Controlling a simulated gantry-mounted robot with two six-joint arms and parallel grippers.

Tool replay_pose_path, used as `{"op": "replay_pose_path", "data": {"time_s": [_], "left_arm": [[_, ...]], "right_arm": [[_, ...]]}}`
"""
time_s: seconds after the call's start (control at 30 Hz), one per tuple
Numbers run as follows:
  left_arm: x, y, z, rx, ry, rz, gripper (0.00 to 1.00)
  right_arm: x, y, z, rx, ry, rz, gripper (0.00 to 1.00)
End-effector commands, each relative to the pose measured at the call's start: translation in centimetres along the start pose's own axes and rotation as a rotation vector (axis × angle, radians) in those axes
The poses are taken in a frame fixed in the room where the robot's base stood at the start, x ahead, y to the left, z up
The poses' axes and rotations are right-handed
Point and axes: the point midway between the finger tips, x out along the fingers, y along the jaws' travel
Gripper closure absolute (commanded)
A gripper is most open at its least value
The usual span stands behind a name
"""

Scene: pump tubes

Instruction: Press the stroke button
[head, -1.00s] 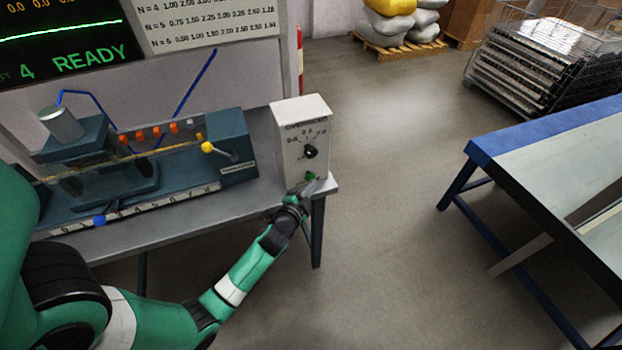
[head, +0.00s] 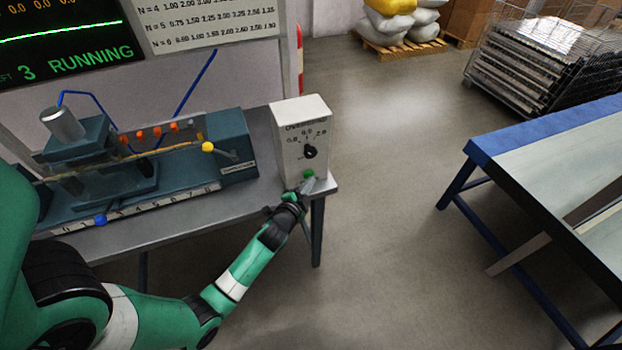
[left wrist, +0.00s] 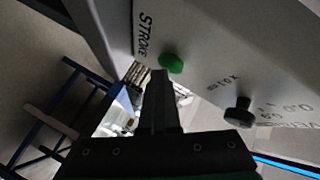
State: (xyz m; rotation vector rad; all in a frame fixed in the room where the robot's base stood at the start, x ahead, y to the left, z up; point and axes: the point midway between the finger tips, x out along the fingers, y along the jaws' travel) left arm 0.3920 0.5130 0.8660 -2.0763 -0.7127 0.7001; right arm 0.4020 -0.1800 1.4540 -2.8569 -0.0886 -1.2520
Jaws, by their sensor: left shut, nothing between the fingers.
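The green stroke button (head: 309,174) is low on the front of the white control box (head: 303,120), below a black knob (head: 310,151). The button also shows in the left wrist view (left wrist: 172,63), beside the word STROKE, with the knob (left wrist: 239,112) to its lower right. My left gripper (head: 306,185) is shut and empty, its tip just below the button. In the left wrist view the closed fingers (left wrist: 158,85) end close by the button, seemingly a little apart from it. The screen (head: 65,40) reads "3 RUNNING". My right gripper is not in view.
The teal pump rig (head: 233,140) with a yellow-knobbed lever (head: 207,147) stands on the grey bench (head: 225,212) left of the box. A blue-edged table (head: 490,150) stands at the right. Open floor lies between them.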

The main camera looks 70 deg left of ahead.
Motion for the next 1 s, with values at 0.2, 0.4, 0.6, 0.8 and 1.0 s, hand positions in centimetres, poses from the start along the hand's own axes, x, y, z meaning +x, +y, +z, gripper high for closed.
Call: {"op": "replay_pose_path", "data": {"time_s": [0.2, 0.4, 0.6, 0.8, 1.0], "left_arm": [[0.0, 0.0, 0.1, 0.0, -0.002, 0.0, 1.0], [-0.6, 0.6, -0.4, 0.002, 0.0, 0.001, 1.0], [-1.4, 1.2, -1.0, 0.001, 0.0, 0.001, 1.0], [-1.8, 1.2, -1.2, 0.0, -0.001, 0.0, 1.0], [-1.8, 1.2, -1.2, 0.0, -0.001, 0.0, 1.0]], "right_arm": [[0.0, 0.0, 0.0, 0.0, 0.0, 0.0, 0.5], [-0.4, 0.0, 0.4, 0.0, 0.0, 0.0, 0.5], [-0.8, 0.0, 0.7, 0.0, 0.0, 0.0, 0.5], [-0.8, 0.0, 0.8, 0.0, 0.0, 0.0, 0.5], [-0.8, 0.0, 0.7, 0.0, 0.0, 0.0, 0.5]]}}
